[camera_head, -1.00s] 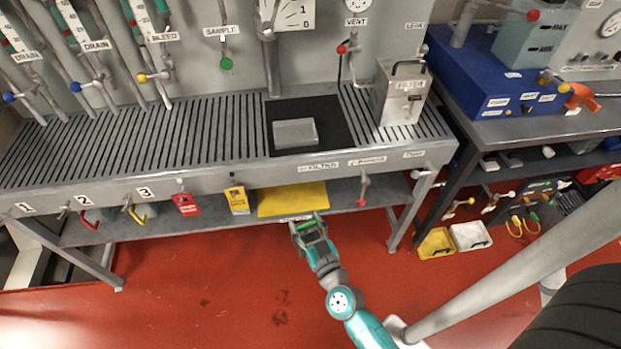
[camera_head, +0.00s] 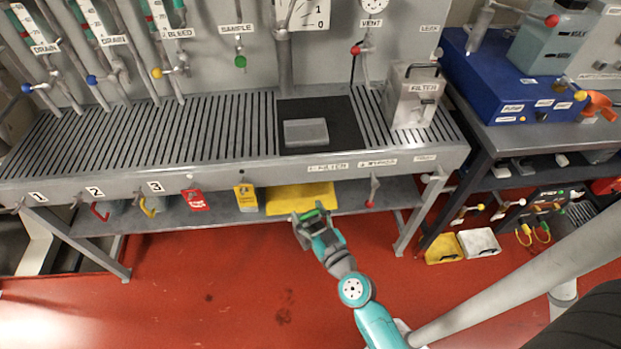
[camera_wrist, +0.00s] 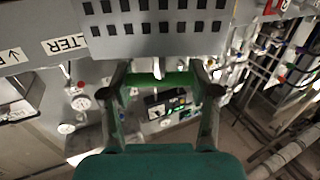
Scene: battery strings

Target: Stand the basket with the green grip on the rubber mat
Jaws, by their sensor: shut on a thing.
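My gripper (camera_head: 312,215) is in front of the bench, near the yellow panel below the bench top. In the wrist view, my gripper (camera_wrist: 162,88) is shut on a green grip (camera_wrist: 160,79) lying across between its fingers. A grey perforated wall (camera_wrist: 152,32), apparently the held basket's, fills the top of that view. In the head view the basket is small and mostly hidden by the gripper; a bit of the green grip (camera_head: 311,214) shows. The black rubber mat (camera_head: 343,112) lies on the slatted bench top, behind and above my gripper. A flat grey block lies on the mat.
A grey FILTER box (camera_head: 412,100) stands right of the mat. The bench's front edge (camera_head: 225,172) and the yellow panel (camera_head: 290,198) are close to my gripper. Slatted bench left of the mat is clear.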

